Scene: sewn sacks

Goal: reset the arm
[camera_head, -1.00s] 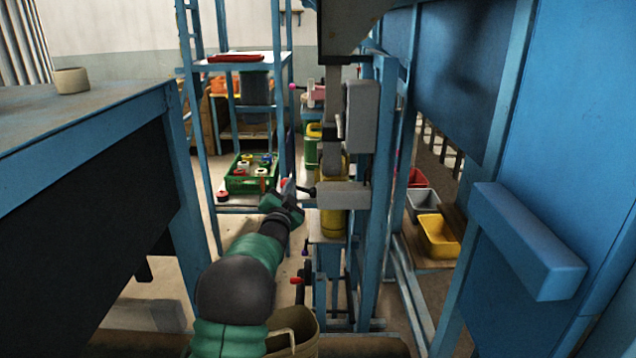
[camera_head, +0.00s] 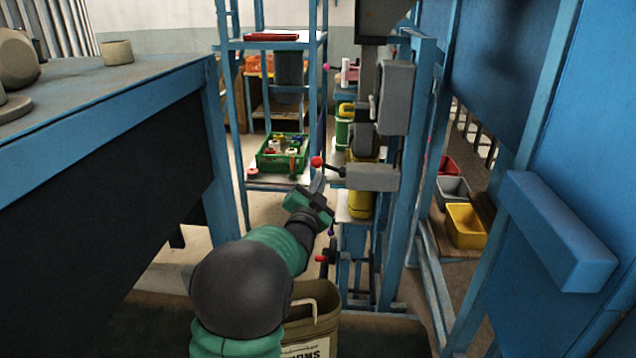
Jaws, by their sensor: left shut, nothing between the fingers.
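My left arm, green and dark grey, reaches in from the bottom of the head view. My left gripper (camera_head: 319,183) is shut and empty. It sits in front of the blue machine frame, just below and left of a grey block (camera_head: 372,177) with a red-knobbed lever (camera_head: 317,162). I cannot tell whether the fingertips touch the lever. My right gripper is out of view. Below my left arm stands an olive sack or bin (camera_head: 312,318) with a handle and partly visible lettering.
A blue-edged workbench (camera_head: 110,95) fills the left and holds a beige cup (camera_head: 117,52). A blue shelf rack holds a green crate (camera_head: 282,155) of several spools. A blue cabinet (camera_head: 590,120) stands right, near a yellow bin (camera_head: 466,226). Floor between bench and rack is open.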

